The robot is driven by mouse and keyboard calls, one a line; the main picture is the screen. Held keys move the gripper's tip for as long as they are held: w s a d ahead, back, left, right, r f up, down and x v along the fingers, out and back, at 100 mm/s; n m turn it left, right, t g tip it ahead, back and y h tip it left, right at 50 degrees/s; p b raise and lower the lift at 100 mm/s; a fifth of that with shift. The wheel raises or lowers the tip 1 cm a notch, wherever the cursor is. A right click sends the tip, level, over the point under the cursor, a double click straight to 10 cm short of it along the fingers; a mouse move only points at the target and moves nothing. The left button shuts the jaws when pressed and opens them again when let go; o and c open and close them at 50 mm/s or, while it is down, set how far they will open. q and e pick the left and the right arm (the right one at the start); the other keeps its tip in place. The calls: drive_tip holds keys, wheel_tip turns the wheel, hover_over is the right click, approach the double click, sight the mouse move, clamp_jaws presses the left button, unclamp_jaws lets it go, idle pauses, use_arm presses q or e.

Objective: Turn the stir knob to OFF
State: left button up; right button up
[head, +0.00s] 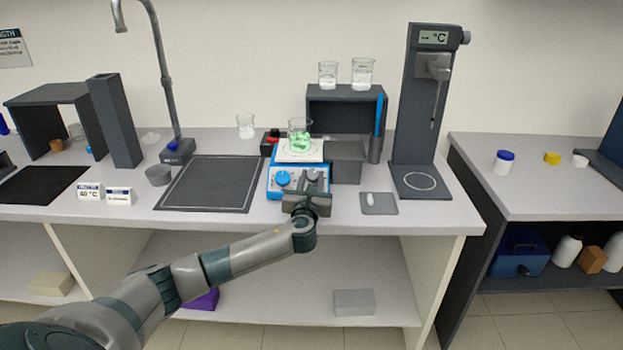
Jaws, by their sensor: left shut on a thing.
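The blue stirrer hotplate (270,191) stands on the bench with a white top plate (286,157). A glass beaker with green liquid (299,143) sits on the plate. A blue knob (283,178) shows on the left of the front panel. My left gripper (306,184) reaches the right of the front panel from below, shut, with its fingers at a knob there that they largely hide. The knob's setting and markings are too small to read. My right gripper is not in view.
A dark mat (209,184) lies left of the hotplate. A small grey pad (378,204) with a white piece and a tall stand with a °C display (433,38) are to the right. A dark shelf (345,97) with two beakers stands behind.

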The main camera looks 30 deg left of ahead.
use_arm(q)
drive_tip(key=n+g+y, duration=0.1)
drive_tip(key=n, duration=0.1)
drive_tip(key=n+g+y, duration=0.1)
drive_tip(key=n+y, duration=0.1)
drive_tip(key=shift+w+d+p, duration=0.2)
drive_tip(key=shift+d+p, duration=0.1)
drive_tip(key=shift+d, duration=0.05)
drive_tip(key=n+g+y, duration=0.2)
drive_tip(key=n, duration=0.1)
drive_tip(key=shift+w+d+n, duration=0.1)
drive_tip(key=shift+n, duration=0.2)
drive_tip(key=shift+w+n+g+y, duration=0.1)
drive_tip(key=shift+n+g+y, duration=0.4)
drive_tip(key=shift+n+g, duration=0.9)
drive_tip(key=shift+r+n+g+y, duration=0.1)
drive_tip(key=shift+n+g+y, duration=0.2)
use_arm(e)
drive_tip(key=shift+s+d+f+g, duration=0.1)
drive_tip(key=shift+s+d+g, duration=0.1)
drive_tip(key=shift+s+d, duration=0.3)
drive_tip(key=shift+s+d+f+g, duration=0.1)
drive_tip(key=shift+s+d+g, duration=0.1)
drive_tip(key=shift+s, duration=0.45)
use_arm(q)
drive_tip(key=o, duration=1.1)
drive_tip(key=shift+c, duration=0.2)
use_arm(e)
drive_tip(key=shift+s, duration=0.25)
